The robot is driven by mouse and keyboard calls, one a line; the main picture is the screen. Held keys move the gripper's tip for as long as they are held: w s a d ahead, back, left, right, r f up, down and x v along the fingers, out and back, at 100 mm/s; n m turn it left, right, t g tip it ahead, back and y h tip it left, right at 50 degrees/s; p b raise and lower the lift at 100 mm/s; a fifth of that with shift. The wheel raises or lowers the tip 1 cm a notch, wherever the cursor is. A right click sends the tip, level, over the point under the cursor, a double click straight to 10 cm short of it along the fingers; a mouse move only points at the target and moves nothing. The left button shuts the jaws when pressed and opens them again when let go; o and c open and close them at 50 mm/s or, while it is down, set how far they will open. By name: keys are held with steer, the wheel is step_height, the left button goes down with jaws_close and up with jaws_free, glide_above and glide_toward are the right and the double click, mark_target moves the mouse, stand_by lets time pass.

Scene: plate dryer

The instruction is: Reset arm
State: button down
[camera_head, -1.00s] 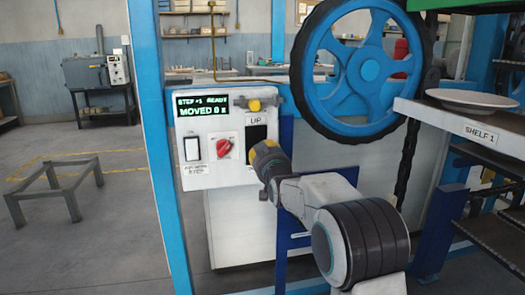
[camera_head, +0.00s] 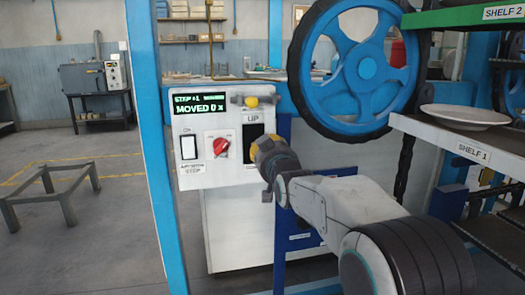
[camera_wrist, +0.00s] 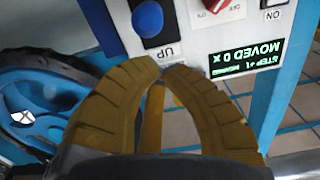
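My gripper (camera_head: 262,146) is in front of the right side of the white control panel (camera_head: 188,125), just below the UP label (camera_head: 252,118). In the wrist view the yellow fingers (camera_wrist: 165,68) meet at the tips with nothing between them. That view shows the panel upside down, with a blue round button (camera_wrist: 147,19) on a black plate beside the UP label, just beyond the fingertips. The tips appear apart from it. My gripper hides this button in the head view. The green screen (camera_head: 199,104) reads "STEP +1" and "MOVED 0", with a small status word that is hard to read.
A red knob (camera_head: 221,147) and a white switch (camera_head: 189,147) are on the panel. A large blue wheel (camera_head: 366,68) stands to the right. A plate (camera_head: 464,115) lies on Shelf 1 (camera_head: 437,139). A low metal frame (camera_head: 47,189) stands on open floor at left.

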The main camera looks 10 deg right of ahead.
steer(key=shift+s+r, duration=0.15)
steer(key=shift+s, duration=0.2)
steer(key=s+r+g+p, duration=0.2)
steer(key=s+g+p, duration=0.5)
steer(key=s+p, duration=0.8)
steer(key=s+r+g+p, duration=0.3)
steer(key=s+g+p, duration=0.4)
steer(key=s+p, duration=0.9)
steer(key=s, duration=1)
steer(key=shift+s+r+g, duration=0.2)
steer(key=shift+s+g, duration=0.1)
steer(key=shift+s, duration=0.1)
stand_by(0.7)
